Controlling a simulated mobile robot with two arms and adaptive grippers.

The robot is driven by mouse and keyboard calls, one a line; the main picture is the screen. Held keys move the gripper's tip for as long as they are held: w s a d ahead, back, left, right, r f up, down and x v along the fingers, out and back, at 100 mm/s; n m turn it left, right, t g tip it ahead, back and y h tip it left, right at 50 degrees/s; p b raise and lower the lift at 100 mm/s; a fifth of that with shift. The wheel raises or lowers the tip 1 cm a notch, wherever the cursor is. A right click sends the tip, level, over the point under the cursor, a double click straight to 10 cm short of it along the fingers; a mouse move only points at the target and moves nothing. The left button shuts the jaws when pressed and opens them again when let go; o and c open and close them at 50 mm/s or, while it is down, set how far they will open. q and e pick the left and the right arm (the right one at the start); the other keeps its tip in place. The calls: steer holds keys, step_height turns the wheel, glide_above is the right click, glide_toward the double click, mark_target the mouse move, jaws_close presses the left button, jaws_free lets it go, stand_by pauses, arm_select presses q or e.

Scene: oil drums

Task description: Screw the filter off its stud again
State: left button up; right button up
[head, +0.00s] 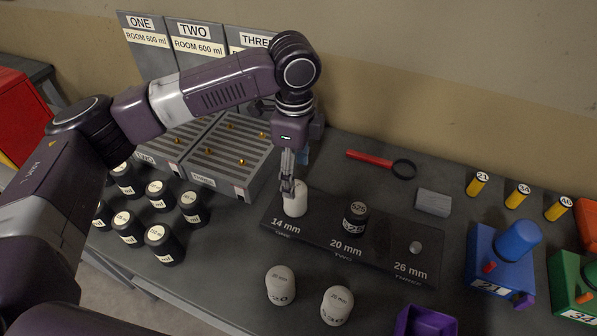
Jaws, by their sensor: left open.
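A dark stud plate (385,246) lies on the bench with places marked 14 mm ONE, 20 mm TWO and 26 mm THREE. A white filter (296,204) stands upright at the 14 mm place and hides its stud. The 26 mm place shows a short bare grey stud (415,247). My left gripper (289,189) points down at the top of the white filter, with its fingers open. I cannot tell whether the fingers touch it. My right gripper is out of view.
Two white filters (281,285) (337,305) stand in front of the plate. Several black filters (165,244) stand at left. Slotted trays (231,178) lie behind.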

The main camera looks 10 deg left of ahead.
mark_target(296, 188)
arm_select(q)
steer(key=shift+w+f, duration=0.25)
steer(key=shift+f, duration=0.15)
steer(key=shift+w+f, duration=0.1)
steer(key=shift+f, duration=0.1)
step_height(296, 188, down, 6)
steer(key=shift+f+p, duration=0.15)
steer(key=shift+p, duration=0.8)
steer(key=shift+f, duration=0.35)
steer(key=shift+s, duration=0.2)
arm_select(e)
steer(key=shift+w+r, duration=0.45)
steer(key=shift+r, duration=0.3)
arm_select(q)
steer(key=shift+c, duration=0.6)
